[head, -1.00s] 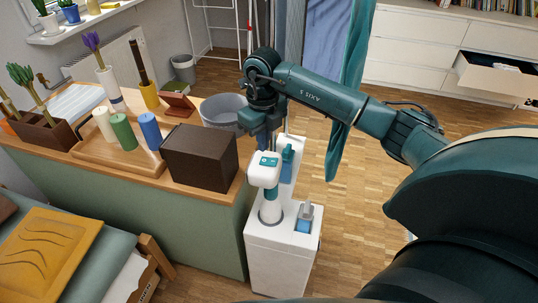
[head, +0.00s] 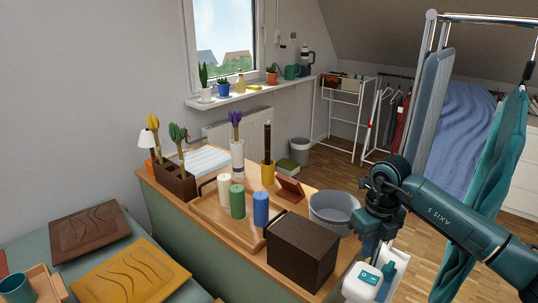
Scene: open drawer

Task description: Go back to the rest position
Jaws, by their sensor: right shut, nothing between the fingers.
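My right arm comes in from the right edge of the head view, and its gripper (head: 370,243) points down near the lower right. The gripper is shut and empty. In the picture it is beside the grey round bin (head: 333,212) and just above a white and teal device (head: 362,283); whether it touches the device cannot be told. My left gripper is not in view.
Left of the gripper, a wooden counter (head: 193,205) carries a dark brown box (head: 301,250) and several candles. Behind it are a drying rack and a blue cloth (head: 465,130). A teal cloth (head: 487,190) hangs behind my arm.

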